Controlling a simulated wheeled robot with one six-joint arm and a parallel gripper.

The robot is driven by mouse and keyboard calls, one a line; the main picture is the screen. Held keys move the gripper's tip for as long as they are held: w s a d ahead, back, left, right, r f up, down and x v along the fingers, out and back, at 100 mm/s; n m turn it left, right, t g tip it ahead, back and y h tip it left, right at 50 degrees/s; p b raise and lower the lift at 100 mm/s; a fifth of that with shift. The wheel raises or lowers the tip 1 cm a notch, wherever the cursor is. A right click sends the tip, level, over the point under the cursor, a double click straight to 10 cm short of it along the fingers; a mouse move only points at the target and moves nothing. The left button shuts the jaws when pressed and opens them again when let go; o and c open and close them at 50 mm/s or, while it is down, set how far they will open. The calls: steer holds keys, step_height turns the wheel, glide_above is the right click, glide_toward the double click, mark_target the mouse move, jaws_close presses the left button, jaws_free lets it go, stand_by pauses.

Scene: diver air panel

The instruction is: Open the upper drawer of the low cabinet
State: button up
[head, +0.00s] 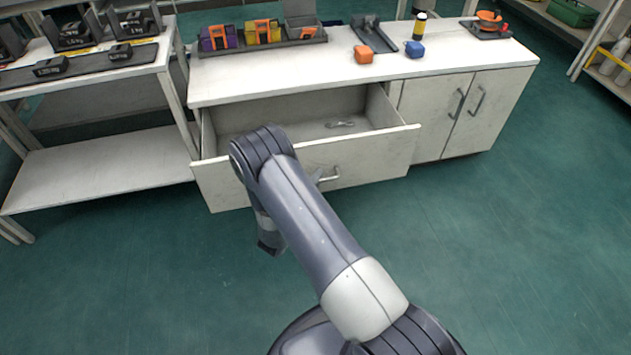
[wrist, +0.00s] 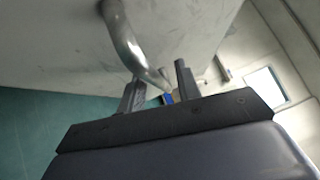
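The upper drawer (head: 365,156) of the low cabinet (head: 240,90) is pulled well out, and its inside shows in the head view. Its metal bar handle (head: 331,175) is on the drawer front, partly hidden by my arm. In the wrist view the curved handle (wrist: 124,40) runs down to the space between the fingers of my gripper (wrist: 158,90). The fingers stand apart, with visible gaps beside the bar. I cannot tell whether either finger touches it. My arm hides most of the gripper in the head view.
A small metal tool (head: 340,124) lies in the drawer. A shelf unit (head: 100,165) stands at the left. The green floor (head: 500,250) is clear at the right.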

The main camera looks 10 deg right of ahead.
steer(key=p+v, duration=0.2)
steer(key=v, duration=0.8)
steer(key=shift+s+a, duration=0.25)
steer(key=shift+s, duration=0.05)
steer(key=shift+f, duration=0.1)
steer(key=b+x, duration=0.2)
steer(key=x, duration=0.9)
steer(key=shift+w, duration=0.15)
